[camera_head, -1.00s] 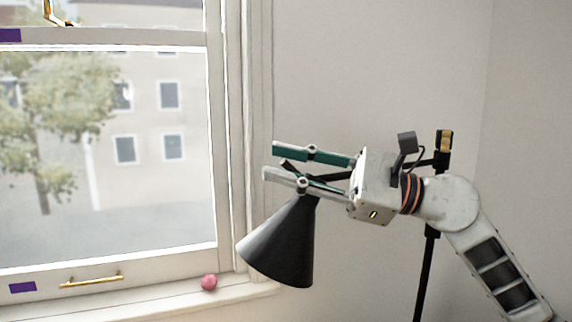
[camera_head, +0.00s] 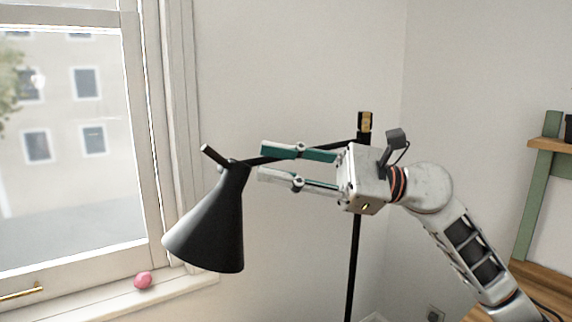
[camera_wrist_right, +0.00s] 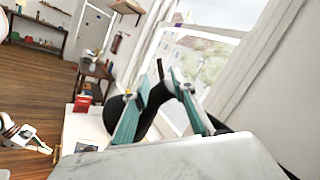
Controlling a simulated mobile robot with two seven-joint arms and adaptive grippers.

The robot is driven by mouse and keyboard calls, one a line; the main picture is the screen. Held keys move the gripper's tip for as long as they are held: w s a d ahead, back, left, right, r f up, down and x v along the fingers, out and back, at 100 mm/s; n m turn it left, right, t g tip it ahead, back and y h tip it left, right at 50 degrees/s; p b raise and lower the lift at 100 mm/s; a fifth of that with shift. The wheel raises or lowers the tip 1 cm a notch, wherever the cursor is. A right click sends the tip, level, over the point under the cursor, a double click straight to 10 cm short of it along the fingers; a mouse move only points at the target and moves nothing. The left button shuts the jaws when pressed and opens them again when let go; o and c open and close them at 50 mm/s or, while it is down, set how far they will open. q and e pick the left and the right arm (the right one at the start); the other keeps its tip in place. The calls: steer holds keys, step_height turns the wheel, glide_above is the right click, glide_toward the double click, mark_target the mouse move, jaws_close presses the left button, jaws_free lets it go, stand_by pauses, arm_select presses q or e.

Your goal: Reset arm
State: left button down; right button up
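My right gripper (camera_head: 263,163) is in the middle of the head view, pointing left. Its two green and grey fingers stand apart with nothing between them. A black cone-shaped lamp head (camera_head: 205,225) hangs to the left of and below the fingertips. The lamp's thin arm passes close by the upper finger; I cannot tell if they touch. The right wrist view shows both fingers of the right gripper (camera_wrist_right: 160,82) with the dark lamp behind them. A small white gripper, seemingly my left one (camera_wrist_right: 35,140), shows at that view's left edge, too small to read its state.
The lamp's black pole (camera_head: 353,250) stands behind my right gripper. A pink ball (camera_head: 143,280) sits on the window sill (camera_head: 185,287). A green and wooden shelf (camera_head: 524,190) stands at the right. The wrist view shows open wooden floor (camera_wrist_right: 45,85).

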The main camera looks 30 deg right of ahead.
steer(key=shift+s+d+f, duration=0.15)
steer(key=shift+s+d, duration=0.2)
steer(key=shift+d, duration=0.25)
